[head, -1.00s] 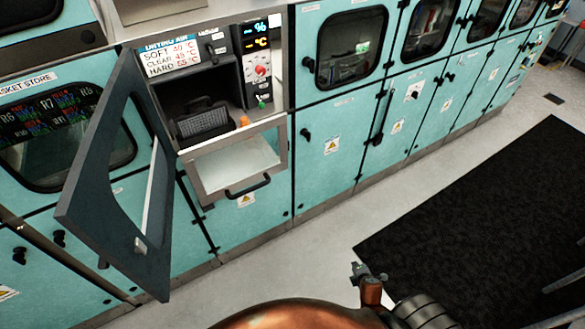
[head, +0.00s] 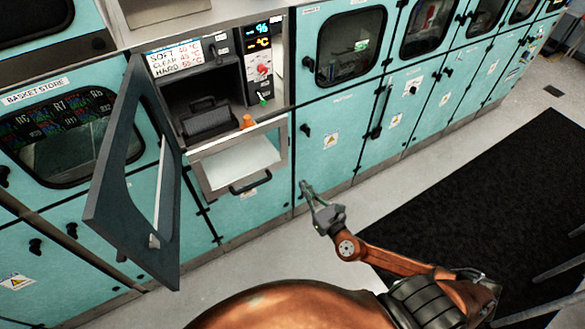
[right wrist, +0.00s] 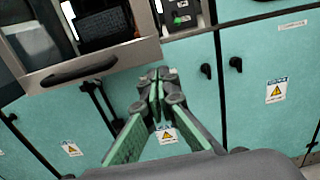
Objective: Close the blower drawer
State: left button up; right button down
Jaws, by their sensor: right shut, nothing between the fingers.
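The blower drawer (head: 236,160) is pulled out below the open blower compartment (head: 202,95). It has a pale inside, a metal rim and a dark bar handle (head: 250,184) on its front. The handle also shows in the right wrist view (right wrist: 78,69). My right gripper (head: 305,188) is shut and empty, to the right of the drawer front and apart from it. My left gripper is not in view.
A dark framed door (head: 110,205) stands swung open left of the drawer. A black basket (head: 207,118) sits inside the compartment, with an orange item (head: 247,121) near it. Teal cabinets line the wall.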

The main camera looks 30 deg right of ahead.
jog(key=w+p, duration=0.2)
jog(key=w, duration=0.7)
jog(key=shift+w+a, duration=0.1)
jog(key=shift+w, duration=0.05)
